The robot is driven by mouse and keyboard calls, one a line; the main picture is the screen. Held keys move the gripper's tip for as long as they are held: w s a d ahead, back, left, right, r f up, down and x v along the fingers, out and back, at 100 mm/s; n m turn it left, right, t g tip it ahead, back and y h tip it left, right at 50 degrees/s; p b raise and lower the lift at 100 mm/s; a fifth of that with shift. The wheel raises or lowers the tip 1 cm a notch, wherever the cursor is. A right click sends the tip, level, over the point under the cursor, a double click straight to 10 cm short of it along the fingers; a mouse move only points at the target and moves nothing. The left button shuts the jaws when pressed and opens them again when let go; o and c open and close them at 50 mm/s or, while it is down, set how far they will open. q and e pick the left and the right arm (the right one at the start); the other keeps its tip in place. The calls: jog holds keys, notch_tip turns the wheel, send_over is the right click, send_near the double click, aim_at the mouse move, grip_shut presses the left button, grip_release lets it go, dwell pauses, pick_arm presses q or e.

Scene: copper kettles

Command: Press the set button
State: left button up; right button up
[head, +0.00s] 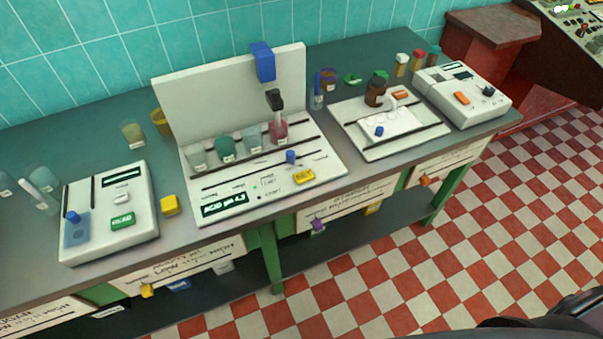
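No button's label reads clearly as "set" at this size. The candidates are a yellow button (304,177) with dark lettering on the middle white station (235,199), a green lettered button (123,221) on the left white device (140,182), and an orange button (461,98) on the right white device (490,112). The middle station has a dark display (225,204) that seems to read "ACID pH 4.2" and a blue knob (290,157) beside the yellow button. Neither of my grippers shows in the head view.
Several beakers, including a teal one (225,145), stand on the middle station under a tall white back panel (205,92) with a blue block (263,61). A brown bottle (376,90) stands on a white tray station (382,153). Drawers (345,200) line the bench front; checkered floor (440,270) is clear.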

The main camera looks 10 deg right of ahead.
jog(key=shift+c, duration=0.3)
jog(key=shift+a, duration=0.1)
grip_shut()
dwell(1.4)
